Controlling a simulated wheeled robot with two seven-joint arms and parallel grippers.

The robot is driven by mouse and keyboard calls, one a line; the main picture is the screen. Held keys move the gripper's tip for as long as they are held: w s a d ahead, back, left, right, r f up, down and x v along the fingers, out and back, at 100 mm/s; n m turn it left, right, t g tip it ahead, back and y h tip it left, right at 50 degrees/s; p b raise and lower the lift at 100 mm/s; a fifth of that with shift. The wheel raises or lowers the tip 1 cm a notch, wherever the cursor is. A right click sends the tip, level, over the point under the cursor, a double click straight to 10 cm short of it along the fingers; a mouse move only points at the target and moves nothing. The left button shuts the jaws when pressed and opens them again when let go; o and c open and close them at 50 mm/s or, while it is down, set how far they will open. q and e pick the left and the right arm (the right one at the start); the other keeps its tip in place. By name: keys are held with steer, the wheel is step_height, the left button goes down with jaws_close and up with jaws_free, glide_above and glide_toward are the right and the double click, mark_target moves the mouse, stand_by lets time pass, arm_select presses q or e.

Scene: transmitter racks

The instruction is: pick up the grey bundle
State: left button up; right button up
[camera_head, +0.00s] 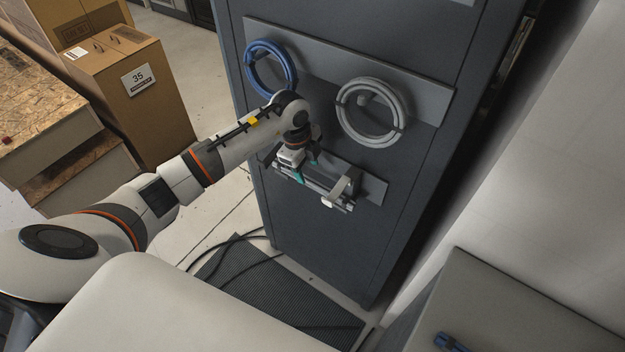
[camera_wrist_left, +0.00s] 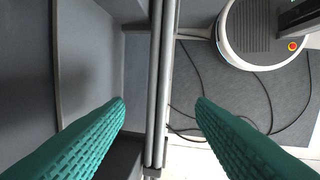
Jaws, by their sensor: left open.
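The grey bundle (camera_wrist_left: 163,70) appears as long parallel grey strands running up the middle of the left wrist view. In the head view it (camera_head: 326,187) lies along a bracketed holder (camera_head: 372,188) on the front of the dark rack, partly hidden by my gripper. My left gripper (camera_head: 307,170) is at the holder. Its green fingers (camera_wrist_left: 160,103) are open, one on either side of the bundle, with gaps visible on both sides. My right gripper is not in view.
Blue (camera_head: 270,68) and grey (camera_head: 371,112) coils hang on the rack (camera_head: 330,240) above the holder. Cardboard boxes (camera_head: 130,95) stand at left. A blue bundle (camera_head: 452,342) lies on a grey cabinet (camera_head: 480,300) at lower right. Black cables cross the floor mat (camera_head: 270,300).

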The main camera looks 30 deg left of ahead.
mark_target(312, 181)
arm_select(q)
steer(key=shift+w+d+f, duration=0.1)
steer(key=shift+d+f, duration=0.05)
steer(key=shift+f, duration=0.2)
steer(key=f, duration=0.1)
steer(key=f+p, duration=0.1)
steer(key=f, duration=0.1)
steer(key=shift+w+d+f+p, duration=0.25)
steer(key=shift+d+p, duration=0.05)
steer(key=shift+p, duration=0.1)
steer(key=shift+w+f, duration=0.1)
steer(key=shift+f, duration=0.45)
steer(key=shift+r, duration=0.1)
jaws_close()
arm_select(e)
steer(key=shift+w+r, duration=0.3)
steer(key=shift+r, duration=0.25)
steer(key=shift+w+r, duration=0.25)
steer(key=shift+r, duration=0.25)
